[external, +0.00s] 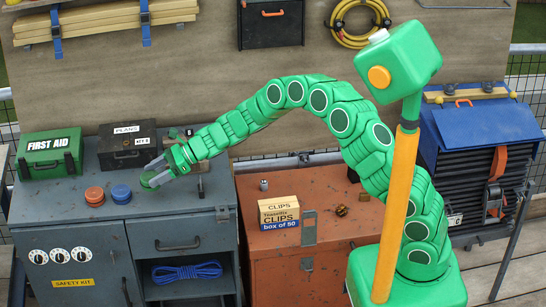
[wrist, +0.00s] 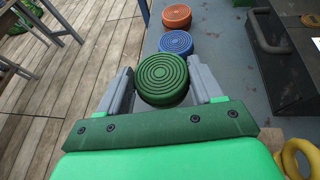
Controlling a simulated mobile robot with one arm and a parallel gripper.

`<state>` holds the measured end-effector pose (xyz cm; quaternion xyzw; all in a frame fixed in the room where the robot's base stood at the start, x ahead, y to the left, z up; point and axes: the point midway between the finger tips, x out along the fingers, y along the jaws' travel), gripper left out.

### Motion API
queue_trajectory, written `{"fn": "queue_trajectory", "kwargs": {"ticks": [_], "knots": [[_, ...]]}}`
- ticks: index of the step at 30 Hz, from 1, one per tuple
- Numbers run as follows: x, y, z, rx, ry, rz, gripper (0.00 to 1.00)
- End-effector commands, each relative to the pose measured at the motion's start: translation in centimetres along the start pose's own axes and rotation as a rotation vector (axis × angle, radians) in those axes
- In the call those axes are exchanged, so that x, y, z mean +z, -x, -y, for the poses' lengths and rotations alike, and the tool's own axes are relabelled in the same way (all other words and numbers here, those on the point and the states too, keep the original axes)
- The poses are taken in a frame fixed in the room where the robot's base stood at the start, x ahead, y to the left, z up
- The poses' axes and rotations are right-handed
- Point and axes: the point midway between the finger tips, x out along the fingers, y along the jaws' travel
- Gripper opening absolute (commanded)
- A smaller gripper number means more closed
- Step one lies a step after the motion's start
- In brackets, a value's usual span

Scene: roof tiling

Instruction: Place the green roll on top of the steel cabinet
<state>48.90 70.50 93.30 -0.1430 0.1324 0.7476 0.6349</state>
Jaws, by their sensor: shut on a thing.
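The steel cabinet (external: 55,205) is grey-blue and stands at the left in the external view; its bare top also shows in the wrist view (wrist: 222,62). The green roll (external: 150,181) is a short disc with ringed grooves on top, seen clearly in the wrist view (wrist: 161,79). My gripper (external: 156,176) is shut on it, with one grey finger at each side (wrist: 161,88). The roll is level, over the cabinet's top near its front edge, to the right of the blue roll. I cannot tell whether it touches the top.
A blue roll (external: 121,194) and an orange roll (external: 95,196) stand in line on the cabinet. Behind are a green first aid box (external: 50,153) and a dark plans case (external: 127,147). A rusty red chest (external: 285,240) with a clips box (external: 279,213) stands to the right.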

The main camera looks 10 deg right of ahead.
Motion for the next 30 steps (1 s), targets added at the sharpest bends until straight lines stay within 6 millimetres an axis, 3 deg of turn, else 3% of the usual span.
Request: {"fn": "queue_trajectory", "kwargs": {"ticks": [14, 21, 30], "knots": [[-1.3, -1.7, 1.1, -0.002, 0.001, -0.001, 0.33], [-4.0, -2.7, 1.2, -0.002, -0.003, -0.003, 0.33], [-4.1, -2.8, 1.2, -0.002, 0.000, -0.001, 0.33]]}}
